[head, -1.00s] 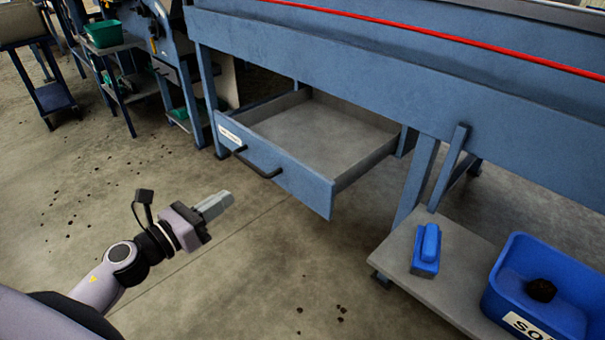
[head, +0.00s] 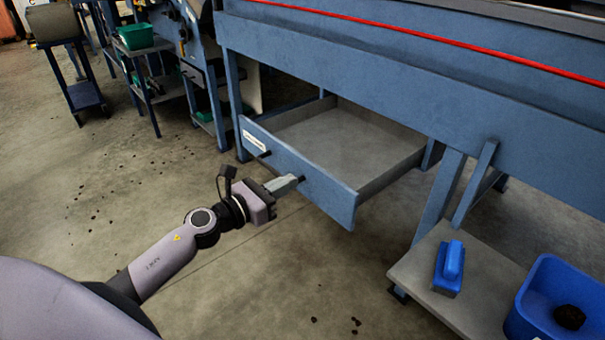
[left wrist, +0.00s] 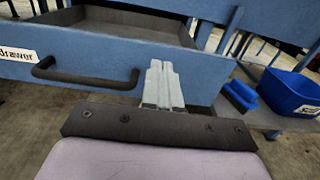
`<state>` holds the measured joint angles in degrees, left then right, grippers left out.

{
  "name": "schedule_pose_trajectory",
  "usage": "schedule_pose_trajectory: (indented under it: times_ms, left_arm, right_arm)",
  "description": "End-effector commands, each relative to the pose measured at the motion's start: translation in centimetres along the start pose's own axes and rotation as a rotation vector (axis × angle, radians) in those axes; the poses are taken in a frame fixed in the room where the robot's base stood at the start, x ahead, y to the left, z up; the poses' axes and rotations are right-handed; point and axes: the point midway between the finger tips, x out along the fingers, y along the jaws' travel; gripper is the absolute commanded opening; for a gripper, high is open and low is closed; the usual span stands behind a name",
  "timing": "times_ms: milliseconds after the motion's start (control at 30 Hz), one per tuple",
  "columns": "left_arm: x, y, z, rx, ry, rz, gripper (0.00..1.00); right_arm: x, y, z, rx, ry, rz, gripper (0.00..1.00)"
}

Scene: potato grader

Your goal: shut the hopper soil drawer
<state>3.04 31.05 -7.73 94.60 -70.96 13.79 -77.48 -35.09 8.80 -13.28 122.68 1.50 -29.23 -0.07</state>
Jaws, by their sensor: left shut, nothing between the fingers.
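The soil drawer (head: 322,190) is blue with a grey inside and hangs pulled out under the blue machine frame. It is empty. It has a white label and a dark bar handle, which the left wrist view shows whole (left wrist: 85,80). My left gripper (head: 297,179) is shut and empty, its fingertips at the drawer front by the right end of the handle. In the left wrist view the shut fingers (left wrist: 160,72) point at the front panel, just right of the handle. I cannot tell whether they touch it. My right gripper is not in view.
A low grey shelf (head: 420,273) at the right holds a blue brush-like block (head: 449,268) and a blue bin (head: 540,292) with a dark clod. A green bin (head: 135,37) stands on a stand at the back left. The floor before the drawer is clear.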

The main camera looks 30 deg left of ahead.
Motion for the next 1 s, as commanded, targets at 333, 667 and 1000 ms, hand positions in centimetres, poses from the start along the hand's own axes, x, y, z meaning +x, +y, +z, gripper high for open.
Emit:
schedule_pose_trajectory:
  times_ms: [333, 667, 1000]
  left_arm:
    - [4.2, 0.0, 0.0, -0.001, -0.001, 0.0, 0.0]
    - [5.0, 0.0, 0.0, 0.0, 0.0, 0.0, 0.0]
    - [5.3, 0.0, 0.0, 0.0, 0.0, 0.0, 0.0]
  right_arm:
    - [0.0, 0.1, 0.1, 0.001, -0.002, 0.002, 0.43]
    - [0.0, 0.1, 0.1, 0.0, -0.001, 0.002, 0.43]
    - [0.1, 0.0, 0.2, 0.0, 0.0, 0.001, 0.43]
